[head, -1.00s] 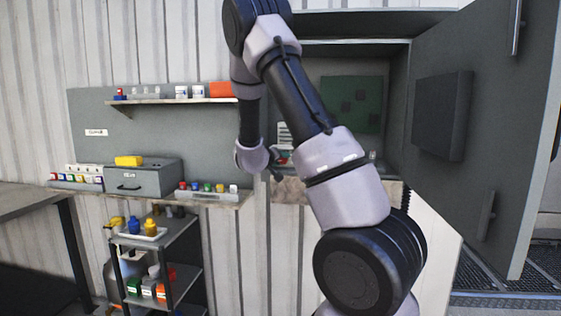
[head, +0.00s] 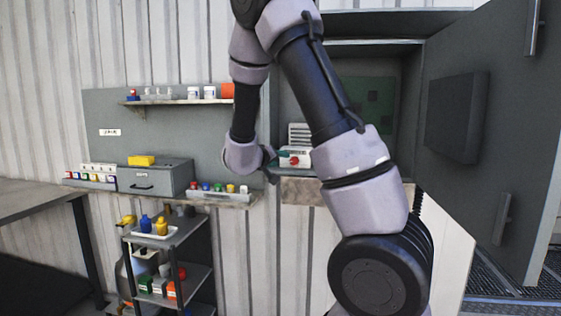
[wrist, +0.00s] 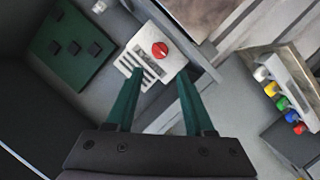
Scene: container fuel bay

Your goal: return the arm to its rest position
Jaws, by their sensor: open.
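My arm rises through the middle of the head view and bends down again to my gripper (head: 270,166), partly hidden behind the arm, in front of the open cabinet. In the wrist view my gripper (wrist: 159,76) shows two green fingers spread apart with nothing held between them. Beyond the fingertips is a white box with a red knob (wrist: 160,49) and a slotted face. This box also shows in the head view (head: 298,154), just right of my gripper. I cannot tell whether the fingers touch it.
The open cabinet door (head: 495,130) stands at the right. Left are a wall shelf (head: 165,102), a grey drawer box (head: 150,180) on a ledge, a rack of coloured caps (head: 217,195) and a wheeled-looking shelf cart (head: 180,230). A green panel (wrist: 75,45) lies inside the cabinet.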

